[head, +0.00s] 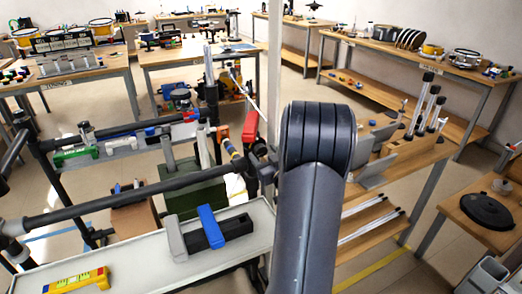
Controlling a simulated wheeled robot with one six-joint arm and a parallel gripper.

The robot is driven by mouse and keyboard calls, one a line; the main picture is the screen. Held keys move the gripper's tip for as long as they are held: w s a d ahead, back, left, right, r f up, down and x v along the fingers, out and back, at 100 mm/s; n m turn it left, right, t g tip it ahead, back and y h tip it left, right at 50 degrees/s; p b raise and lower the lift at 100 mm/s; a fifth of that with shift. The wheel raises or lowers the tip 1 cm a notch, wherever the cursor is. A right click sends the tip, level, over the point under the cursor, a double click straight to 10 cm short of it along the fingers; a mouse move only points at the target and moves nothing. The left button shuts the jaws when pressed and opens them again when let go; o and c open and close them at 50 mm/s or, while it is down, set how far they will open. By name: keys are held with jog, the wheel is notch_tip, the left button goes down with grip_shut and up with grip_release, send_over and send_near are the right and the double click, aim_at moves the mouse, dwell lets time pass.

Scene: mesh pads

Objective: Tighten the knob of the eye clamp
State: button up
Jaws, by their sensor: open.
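My arm (312,200) rises through the middle of the head view, and my gripper is not in view. A dark clamp-like fitting (263,166) sits at the right end of a black horizontal bar (140,192), just left of my arm. I cannot tell whether it is the eye clamp, and no knob shows clearly on it. A red part (250,127) stands just above it. My arm hides what lies behind it.
A pale tray (150,262) below the bar holds a blue, grey and black block (210,230) and a yellow level-like tool (78,281). Another bar rack (120,138) stands behind. Workbenches (420,62) line the back and right. Some floor (385,275) is free at lower right.

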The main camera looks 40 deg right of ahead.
jog(key=shift+x, duration=1.2)
jog(key=shift+c, duration=0.6)
jog(key=c, duration=0.9)
